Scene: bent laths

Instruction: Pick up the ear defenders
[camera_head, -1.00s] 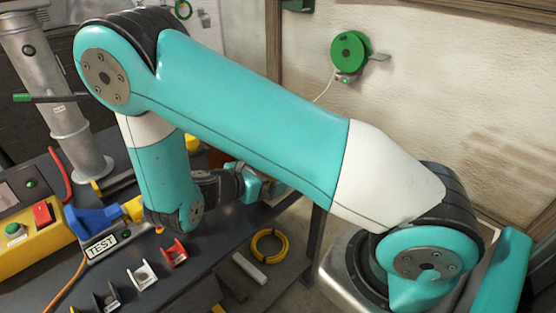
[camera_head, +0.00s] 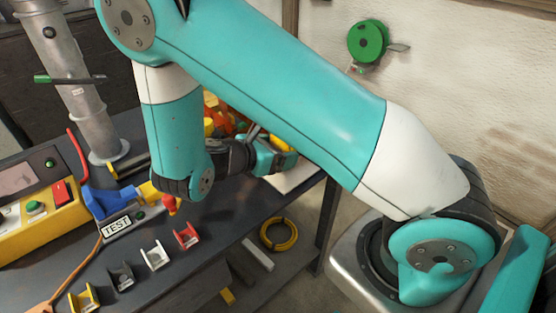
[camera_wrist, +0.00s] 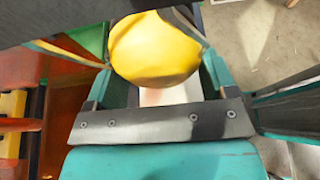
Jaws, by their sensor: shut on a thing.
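The ear defenders (camera_wrist: 155,48) show in the wrist view as a smooth, rounded yellow cup between the fingers of my gripper (camera_wrist: 160,70). My gripper is shut on them. The rest of the ear defenders is out of view or hidden there. In the head view my gripper (camera_head: 275,160) is low over the far right part of the dark workbench, partly behind my own arm. I cannot make out the ear defenders clearly in that view.
The dark workbench (camera_head: 215,220) carries a yellow control box (camera_head: 40,235), a TEST plate (camera_head: 116,228), small coloured brackets (camera_head: 152,256) and a grey column (camera_head: 80,90). Orange and yellow items (camera_head: 228,117) lie behind my arm. A green reel (camera_head: 368,41) hangs on the wall.

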